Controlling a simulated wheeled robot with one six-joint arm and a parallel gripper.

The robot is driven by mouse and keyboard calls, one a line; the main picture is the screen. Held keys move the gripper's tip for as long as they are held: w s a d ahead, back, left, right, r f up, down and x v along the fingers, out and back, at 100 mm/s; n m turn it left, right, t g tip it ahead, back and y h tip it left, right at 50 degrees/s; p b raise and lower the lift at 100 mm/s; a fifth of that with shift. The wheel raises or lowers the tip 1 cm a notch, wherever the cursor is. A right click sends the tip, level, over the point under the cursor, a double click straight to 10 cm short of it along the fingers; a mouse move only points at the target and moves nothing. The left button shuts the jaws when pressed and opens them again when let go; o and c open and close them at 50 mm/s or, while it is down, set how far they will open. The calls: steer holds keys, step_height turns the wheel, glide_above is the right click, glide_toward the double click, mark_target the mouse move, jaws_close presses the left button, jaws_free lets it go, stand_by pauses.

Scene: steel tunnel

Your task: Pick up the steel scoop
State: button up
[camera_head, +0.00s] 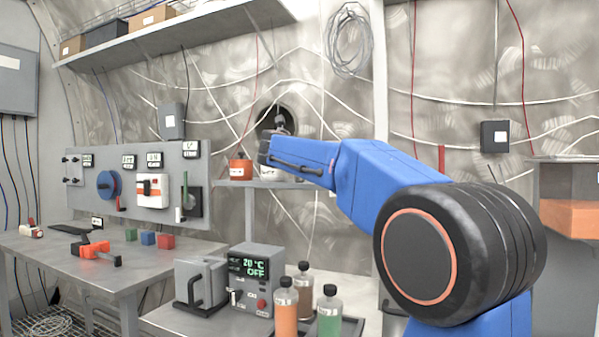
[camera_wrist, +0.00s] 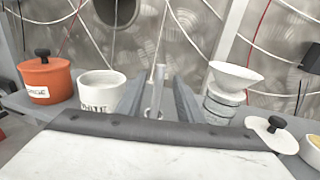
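In the wrist view my gripper (camera_wrist: 158,92) points forward over a grey shelf, its two grey fingers apart. A narrow steel-coloured upright piece (camera_wrist: 154,100) shows in the gap between them. It may be the steel scoop, but its shape is too small to be sure. I cannot tell whether the fingers touch it. In the head view my gripper (camera_head: 275,133) is at the end of the blue arm, in front of a dark round wall opening. No scoop is clearly recognisable there.
An orange lidded pot (camera_wrist: 47,80) and a white cup (camera_wrist: 101,92) stand left of the fingers. A white funnel (camera_wrist: 235,77) on a jar and a white lid with a dark knob (camera_wrist: 272,130) are at right. Bottles (camera_head: 329,312) stand lower down by a grey control box (camera_head: 251,280).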

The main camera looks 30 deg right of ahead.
steer(key=shift+x, duration=1.5)
steer(key=shift+a+f, duration=0.1)
jaws_close()
step_height(320, 180, up, 10)
steer(key=shift+r, duration=0.1)
